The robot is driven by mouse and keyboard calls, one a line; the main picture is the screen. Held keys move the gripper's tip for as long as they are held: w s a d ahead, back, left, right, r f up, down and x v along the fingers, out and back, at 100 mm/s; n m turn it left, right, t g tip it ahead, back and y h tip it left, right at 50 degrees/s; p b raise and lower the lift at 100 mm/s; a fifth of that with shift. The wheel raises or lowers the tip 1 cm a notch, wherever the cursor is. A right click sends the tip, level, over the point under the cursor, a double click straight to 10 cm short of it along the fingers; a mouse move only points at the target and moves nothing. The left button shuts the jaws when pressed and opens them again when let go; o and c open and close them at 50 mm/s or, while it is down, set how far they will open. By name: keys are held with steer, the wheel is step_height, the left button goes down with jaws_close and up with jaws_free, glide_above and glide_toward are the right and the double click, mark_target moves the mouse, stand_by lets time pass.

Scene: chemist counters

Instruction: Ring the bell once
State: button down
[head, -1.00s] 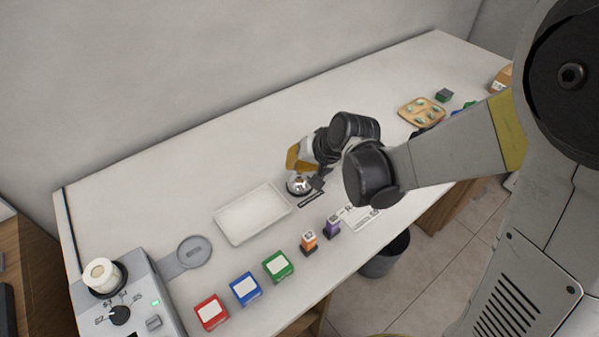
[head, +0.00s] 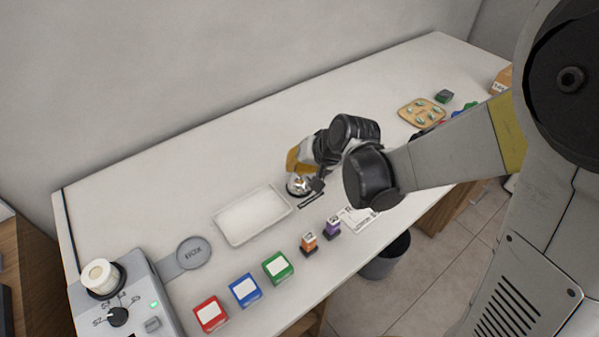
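The bell (head: 299,186) is a small silver dome on a dark base, standing on the white counter right of the white tray. My gripper (head: 314,186) is at the bell, with dark finger parts close to its right side and top. My arm comes in from the right and hides part of the gripper and the area behind the bell. I cannot tell whether the fingers touch the bell. I cannot tell whether they are open or shut.
A white tray (head: 252,216) lies left of the bell. Orange (head: 309,243) and purple (head: 332,226) stampers stand in front, near a paper (head: 358,220). Red (head: 210,314), blue (head: 245,290) and green (head: 278,267) boxes line the front edge. A wooden tray (head: 421,111) is at the back right.

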steer(key=shift+r+p, duration=0.5)
steer(key=shift+r, duration=0.3)
steer(key=shift+r, duration=0.1)
step_height(320, 180, up, 5)
steer(key=p, duration=0.4)
stand_by(0.5)
steer(key=s+d+r+h, duration=0.2)
steer(key=s+d+r, duration=0.2)
steer(key=s+d, duration=0.4)
steer(key=s+d+r+t+h, duration=0.1)
steer(key=s+d+r+h, duration=0.1)
steer(key=s+d+r, duration=0.3)
steer(key=s+d, duration=0.3)
steer(key=s, duration=0.2)
steer(key=shift+s+d+r+n+t+h+b, duration=0.2)
steer(key=shift+n+t+h+b, duration=0.1)
steer(key=shift+n+h, duration=0.1)
